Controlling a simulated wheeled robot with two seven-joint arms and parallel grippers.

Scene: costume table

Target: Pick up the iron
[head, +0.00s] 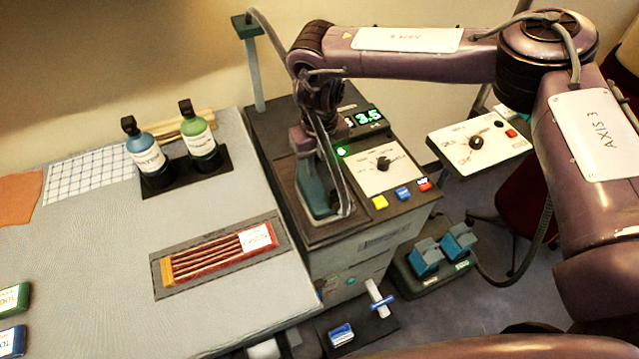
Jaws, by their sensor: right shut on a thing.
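The iron (315,192) is teal with a pale edge around its soleplate. It is at the left part of the dark control station (345,233), over the recessed rest there. My right gripper (312,147) reaches in from the right and is shut on the iron from above. The wrist and a grey cable hide the handle and much of the fingers. I cannot tell whether the iron touches the rest or hangs just above it. My left gripper is out of view.
The station has a lit green display (368,116), a knob (383,163) and coloured buttons. A thin post (257,75) stands behind. On the padded table (110,260) are two bottles (197,137) and a tray of red sticks (220,255). Blue pedals (425,257) are at lower right.

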